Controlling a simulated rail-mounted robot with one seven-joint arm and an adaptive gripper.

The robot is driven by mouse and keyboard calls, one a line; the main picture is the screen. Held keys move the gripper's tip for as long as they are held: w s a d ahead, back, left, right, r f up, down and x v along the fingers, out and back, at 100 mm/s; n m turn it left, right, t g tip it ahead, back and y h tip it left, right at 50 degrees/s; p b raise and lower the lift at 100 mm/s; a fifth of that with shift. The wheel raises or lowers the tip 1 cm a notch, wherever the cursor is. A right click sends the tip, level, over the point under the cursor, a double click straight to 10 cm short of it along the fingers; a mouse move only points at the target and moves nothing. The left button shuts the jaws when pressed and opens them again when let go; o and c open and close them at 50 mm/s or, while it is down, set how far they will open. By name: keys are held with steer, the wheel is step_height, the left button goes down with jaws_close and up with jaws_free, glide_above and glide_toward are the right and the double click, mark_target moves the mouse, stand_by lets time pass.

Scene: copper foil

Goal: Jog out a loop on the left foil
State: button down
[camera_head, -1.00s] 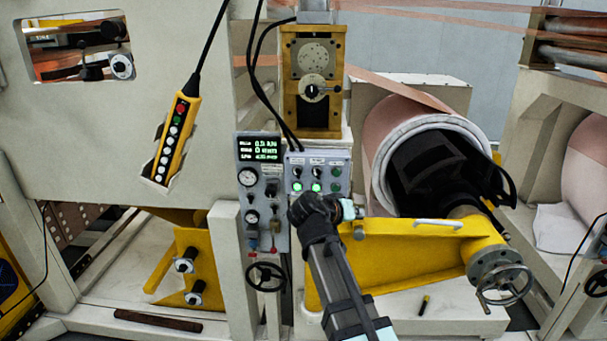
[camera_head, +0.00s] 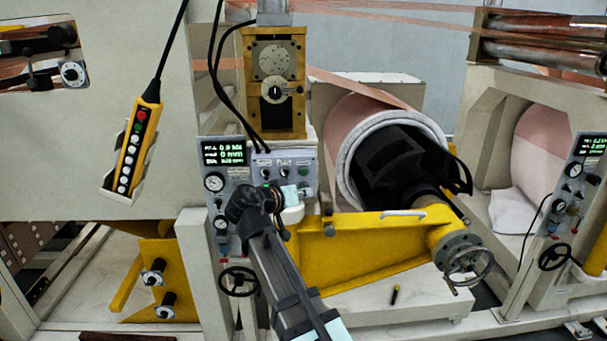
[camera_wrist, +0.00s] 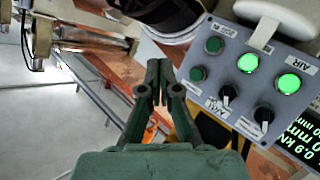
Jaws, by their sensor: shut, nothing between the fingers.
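The left foil is a wide copper roll (camera_head: 345,125) on a dark core, with a strip (camera_head: 365,88) rising to the upper left. The grey control box (camera_head: 302,160) stands left of it. The wrist view shows its face at right, with two lit green buttons (camera_wrist: 247,62) (camera_wrist: 288,84), two dark green buttons (camera_wrist: 214,45) (camera_wrist: 198,73) and two black knobs (camera_wrist: 228,92) (camera_wrist: 264,113). My gripper (camera_wrist: 158,68) is shut and empty beside the dark buttons; whether it touches is unclear.
A yellow pendant (camera_head: 132,150) hangs at left. A gauge panel with a lit display (camera_head: 224,152) adjoins the box. A yellow arm (camera_head: 365,245) with a handwheel (camera_head: 468,265) lies below the roll. A second roll (camera_head: 540,150) stands at right.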

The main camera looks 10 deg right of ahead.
mark_target(304, 172)
steer(key=shift+w+d, duration=0.2)
steer(key=shift+w, duration=1.2)
steer(key=shift+w+d, duration=0.15)
steer(key=shift+w, duration=1.25)
steer(key=shift+w+d, duration=0.2)
steer(key=shift+w, duration=1.2)
steer(key=shift+b, duration=0.35)
steer(key=shift+w+b, duration=0.3)
steer(key=shift+w, duration=0.1)
steer(key=shift+w+d+b, duration=0.1)
steer(key=shift+w+b, duration=0.2)
steer(key=shift+w, duration=0.15)
steer(key=shift+s, duration=0.1)
stand_by(0.3)
steer(key=shift+s, duration=0.75)
steer(key=shift+s, duration=0.1)
